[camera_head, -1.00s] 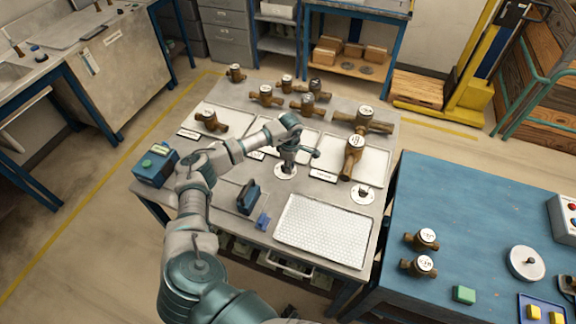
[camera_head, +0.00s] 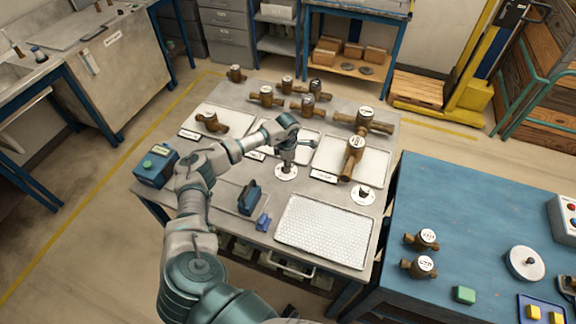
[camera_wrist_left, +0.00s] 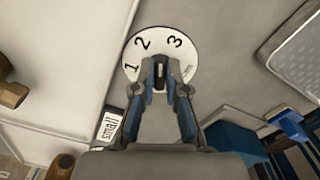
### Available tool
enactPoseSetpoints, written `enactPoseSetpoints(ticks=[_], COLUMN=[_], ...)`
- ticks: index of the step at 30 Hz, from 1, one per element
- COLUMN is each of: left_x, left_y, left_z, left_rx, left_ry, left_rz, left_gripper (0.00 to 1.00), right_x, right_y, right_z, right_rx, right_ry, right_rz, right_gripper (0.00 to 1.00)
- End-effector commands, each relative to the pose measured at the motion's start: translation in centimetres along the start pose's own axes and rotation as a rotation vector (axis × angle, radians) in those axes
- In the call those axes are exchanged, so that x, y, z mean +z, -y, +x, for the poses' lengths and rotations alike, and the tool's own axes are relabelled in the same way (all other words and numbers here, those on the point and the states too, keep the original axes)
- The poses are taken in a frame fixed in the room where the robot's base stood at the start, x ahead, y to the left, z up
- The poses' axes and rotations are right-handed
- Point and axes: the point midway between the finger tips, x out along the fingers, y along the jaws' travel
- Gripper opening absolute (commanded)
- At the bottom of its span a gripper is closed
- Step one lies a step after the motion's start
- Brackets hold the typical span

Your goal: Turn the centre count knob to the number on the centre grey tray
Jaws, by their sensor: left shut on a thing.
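My left gripper (camera_head: 287,164) points down at the centre count dial (camera_head: 286,173), a white disc at the front edge of the centre grey tray (camera_head: 303,149). In the left wrist view its fingers (camera_wrist_left: 160,82) are shut on the dark centre count knob (camera_wrist_left: 160,72). The white dial (camera_wrist_left: 186,62) shows 1, 2 and 3 around its upper rim; the fingers hide its lower part. The knob's visible upper end lies between 2 and 3. My arm hides much of the centre tray, so I cannot tell what lies on it. My right gripper is not in view.
A left tray (camera_head: 232,113) and a right tray (camera_head: 374,167) each hold a brass meter. Another dial (camera_head: 363,195) stands in front of the right tray. Several meters stand behind the trays.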

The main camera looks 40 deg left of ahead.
Motion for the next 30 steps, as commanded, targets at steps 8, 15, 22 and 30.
enactPoseSetpoints(ticks=[8,15,22,30], left_x=[0.0,0.0,0.0,-0.1], left_y=[-0.1,-0.2,-0.3,-0.3], left_z=[0.0,0.0,0.0,0.0], left_rx=[0.0,0.0,0.0,-0.001], left_ry=[-0.001,0.0,0.001,0.001], left_rz=[-0.263,-0.491,-0.709,-0.965], left_gripper=[0.0,0.0,0.0,0.0], right_x=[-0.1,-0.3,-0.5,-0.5], right_y=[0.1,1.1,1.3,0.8], right_z=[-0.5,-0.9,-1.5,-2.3], right_rx=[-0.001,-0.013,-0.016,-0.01], right_ry=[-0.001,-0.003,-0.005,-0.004], right_rz=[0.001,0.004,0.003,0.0], right_gripper=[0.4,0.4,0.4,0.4])
